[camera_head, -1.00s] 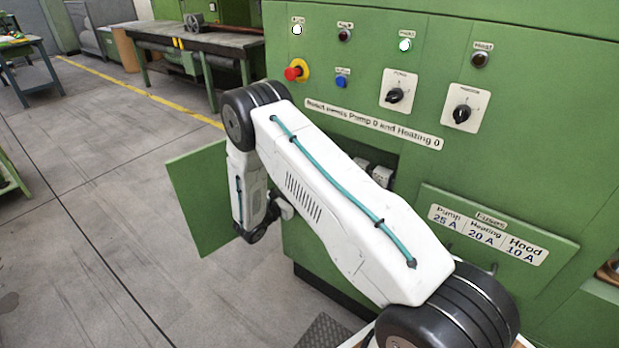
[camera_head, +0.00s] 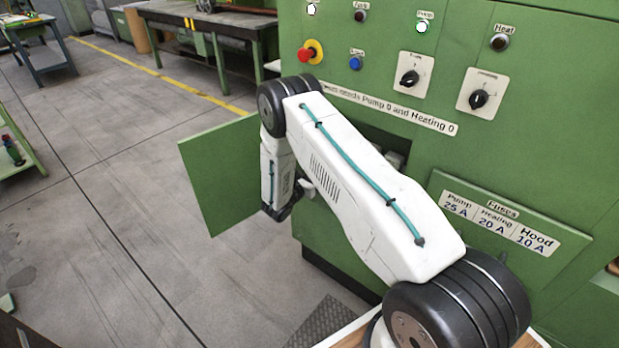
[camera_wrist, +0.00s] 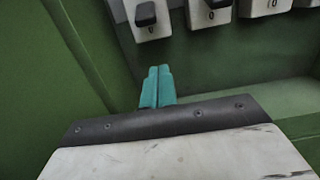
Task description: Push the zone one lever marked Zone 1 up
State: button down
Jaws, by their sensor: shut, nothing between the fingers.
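In the wrist view my gripper (camera_wrist: 157,84) shows as two teal fingers pressed together, with nothing between them. It is inside a green recess, just below a row of white breaker units with dark levers. The leftmost unit (camera_wrist: 149,27) has a dark lever (camera_wrist: 146,14) and stands almost straight above the fingertips, apart from them. No Zone 1 marking is readable, so I cannot tell which lever it is. In the head view my arm hides the gripper and most of the recess; only a bit of a pale unit (camera_head: 395,160) shows.
An open green door (camera_head: 222,180) stands left of the recess. The cabinet front carries a red stop button (camera_head: 306,55) and rotary switches (camera_head: 410,78). A fuse label (camera_head: 500,222) is at right.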

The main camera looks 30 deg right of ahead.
jog(key=shift+w+d+r, duration=0.1)
jog(key=shift+d+r, duration=0.2)
jog(key=shift+r, duration=0.35)
jog(key=shift+w+d+r, duration=0.15)
jog(key=shift+d+r, duration=0.2)
jog(key=shift+r, duration=0.3)
jog(key=shift+w+d+r, duration=0.1)
jog(key=shift+d+r, duration=0.2)
jog(key=shift+r, duration=0.35)
